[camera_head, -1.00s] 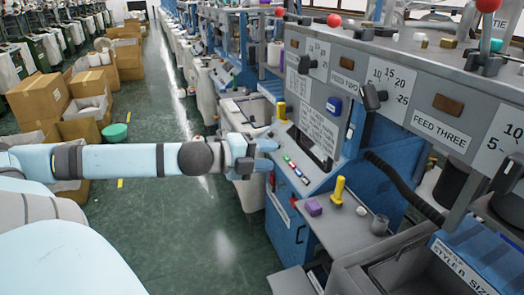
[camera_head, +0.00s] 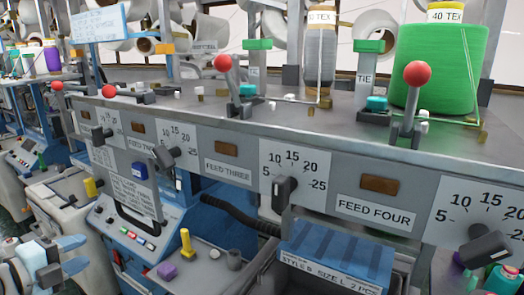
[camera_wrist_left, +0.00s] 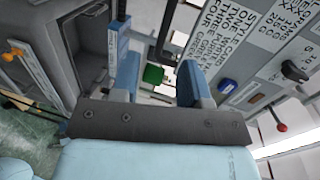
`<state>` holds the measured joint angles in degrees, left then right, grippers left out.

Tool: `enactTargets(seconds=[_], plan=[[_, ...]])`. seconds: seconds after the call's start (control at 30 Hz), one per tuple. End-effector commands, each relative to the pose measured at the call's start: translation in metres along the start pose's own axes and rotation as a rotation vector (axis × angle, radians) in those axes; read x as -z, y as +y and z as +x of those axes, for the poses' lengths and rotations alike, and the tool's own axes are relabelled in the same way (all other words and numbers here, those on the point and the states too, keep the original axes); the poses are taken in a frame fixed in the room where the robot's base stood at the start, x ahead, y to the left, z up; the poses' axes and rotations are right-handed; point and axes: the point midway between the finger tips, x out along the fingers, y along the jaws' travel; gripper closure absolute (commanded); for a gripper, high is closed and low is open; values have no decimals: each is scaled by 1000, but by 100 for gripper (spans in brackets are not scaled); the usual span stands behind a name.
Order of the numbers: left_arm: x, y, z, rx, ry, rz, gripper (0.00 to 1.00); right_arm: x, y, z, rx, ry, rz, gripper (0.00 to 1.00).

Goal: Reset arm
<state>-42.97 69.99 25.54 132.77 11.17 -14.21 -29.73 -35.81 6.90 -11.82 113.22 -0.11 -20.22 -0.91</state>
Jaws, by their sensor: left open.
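My left gripper (camera_head: 76,256) is at the lower left of the head view, left of the sloped panel with the coloured buttons. Its two pale blue fingers stand apart with nothing between them. The left wrist view also shows the open fingers (camera_wrist_left: 160,82), with a gap between them and a small green block (camera_wrist_left: 153,74) seen beyond it. Most of my left arm is outside the head view. My right gripper is in neither view.
The button panel (camera_head: 128,240) is close to the gripper's right. A purple block (camera_head: 167,271) and a yellow handle (camera_head: 186,243) are on the grey shelf. A long machine front has dials and red-knobbed levers (camera_head: 417,75). A green yarn cone (camera_head: 438,70) stands on top.

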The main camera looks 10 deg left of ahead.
Motion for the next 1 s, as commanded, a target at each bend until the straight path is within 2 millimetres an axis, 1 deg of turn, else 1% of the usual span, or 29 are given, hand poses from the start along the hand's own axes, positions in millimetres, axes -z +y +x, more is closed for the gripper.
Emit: enactTargets(seconds=[0.03, 0.07, 0.1, 0.17, 0.2, 0.23, 0.27, 0.3, 0.37, 0.4, 0.47, 0.5, 0.57, 0.6, 0.67, 0.7, 0.8, 0.9, 1.0], plan=[[-10, 20, -4, -8, -36, -63, 59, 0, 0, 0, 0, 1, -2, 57], [-15, 33, -7, -15, -59, -108, 59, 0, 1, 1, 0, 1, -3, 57], [-21, 54, -11, -24, -90, -174, 59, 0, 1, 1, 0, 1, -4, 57], [-28, 89, -17, -38, -140, -285, 59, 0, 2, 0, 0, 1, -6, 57], [-29, 114, -21, -48, -172, -362, 59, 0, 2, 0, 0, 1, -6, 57], [-28, 132, -23, -55, -194, -421, 59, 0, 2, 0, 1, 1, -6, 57], [-26, 151, -25, -63, -214, -477, 59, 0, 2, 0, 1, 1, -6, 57], [-21, 176, -28, -73, -241, -553, 59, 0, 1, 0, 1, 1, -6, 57], [-8, 212, -30, -88, -276, -669, 59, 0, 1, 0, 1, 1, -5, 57], [3, 235, -30, -97, -296, -745, 59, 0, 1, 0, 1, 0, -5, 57], [24, 268, -29, -111, -323, -861, 59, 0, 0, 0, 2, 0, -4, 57], [41, 289, -27, -122, -338, -938, 59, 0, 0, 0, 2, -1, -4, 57], [70, 317, -22, -138, -357, -1051, 59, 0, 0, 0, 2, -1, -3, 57], [91, 334, -18, -148, -366, -1126, 59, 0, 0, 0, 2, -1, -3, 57], [124, 354, -11, -162, -375, -1228, 59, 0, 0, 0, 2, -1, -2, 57], [145, 364, -5, -170, -378, -1291, 59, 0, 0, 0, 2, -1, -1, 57], [191, 380, 7, -191, -381, -1417, 59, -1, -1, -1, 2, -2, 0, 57], [222, 388, 16, -205, -380, -1495, 59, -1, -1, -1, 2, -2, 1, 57], [237, 390, 21, -211, -377, -1533, 59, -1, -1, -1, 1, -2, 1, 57]])
